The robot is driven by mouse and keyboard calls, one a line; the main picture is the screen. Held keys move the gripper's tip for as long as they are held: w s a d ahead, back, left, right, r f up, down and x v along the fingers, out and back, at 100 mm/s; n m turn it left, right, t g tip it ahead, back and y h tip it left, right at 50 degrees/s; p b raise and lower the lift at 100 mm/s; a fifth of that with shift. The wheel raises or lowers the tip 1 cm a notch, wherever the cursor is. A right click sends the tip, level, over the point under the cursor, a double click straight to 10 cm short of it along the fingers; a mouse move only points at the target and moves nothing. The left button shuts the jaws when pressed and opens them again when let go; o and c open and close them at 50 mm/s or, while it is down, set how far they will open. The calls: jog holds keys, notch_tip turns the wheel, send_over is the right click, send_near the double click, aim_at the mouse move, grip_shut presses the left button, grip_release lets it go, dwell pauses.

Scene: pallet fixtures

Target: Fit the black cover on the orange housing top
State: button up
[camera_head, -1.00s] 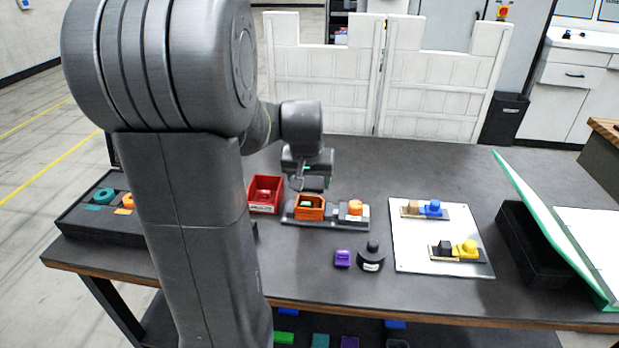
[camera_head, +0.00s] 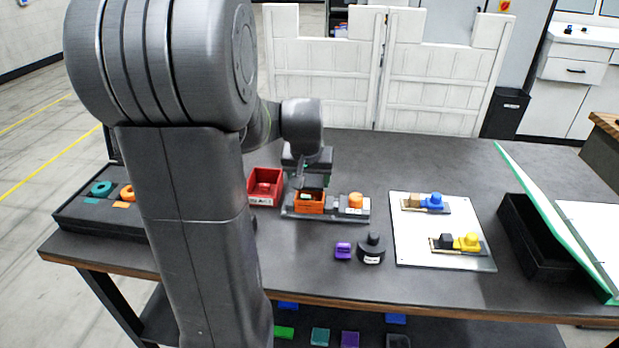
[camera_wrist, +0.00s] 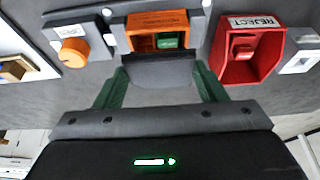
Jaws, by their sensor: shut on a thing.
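The orange housing (camera_head: 309,208) stands open-topped on a grey fixture base. The wrist view shows it too (camera_wrist: 157,19), with a green block (camera_wrist: 168,40) inside. My gripper (camera_wrist: 161,72) has green fingers and is shut on the black cover (camera_wrist: 158,72), a dark piece spanning between the fingertips. In the wrist view the cover lies just below the housing's near edge and is not seated over the opening. In the head view my gripper (camera_head: 308,184) is right above and behind the housing, and the dark cover partly hides its inside. The exact gap between them is unclear.
A red REJECT bin (camera_head: 265,184) stands close left of the housing. An orange round knob (camera_head: 355,200) is on the fixture's right side. A purple block (camera_head: 343,250) and a black round-topped part (camera_head: 371,248) lie in front. A white board (camera_head: 408,258) is to the right.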

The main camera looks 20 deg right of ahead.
jog(key=shift+f+b, duration=1.1)
jog(key=shift+f, duration=0.35)
dwell(0.8)
jog(key=o, duration=1)
jog(key=shift+c, duration=1)
jog(key=shift+r, duration=0.1)
jog(key=shift+r+p, duration=3.1)
jog(key=shift+r, duration=0.85)
jog(key=shift+f, duration=0.1)
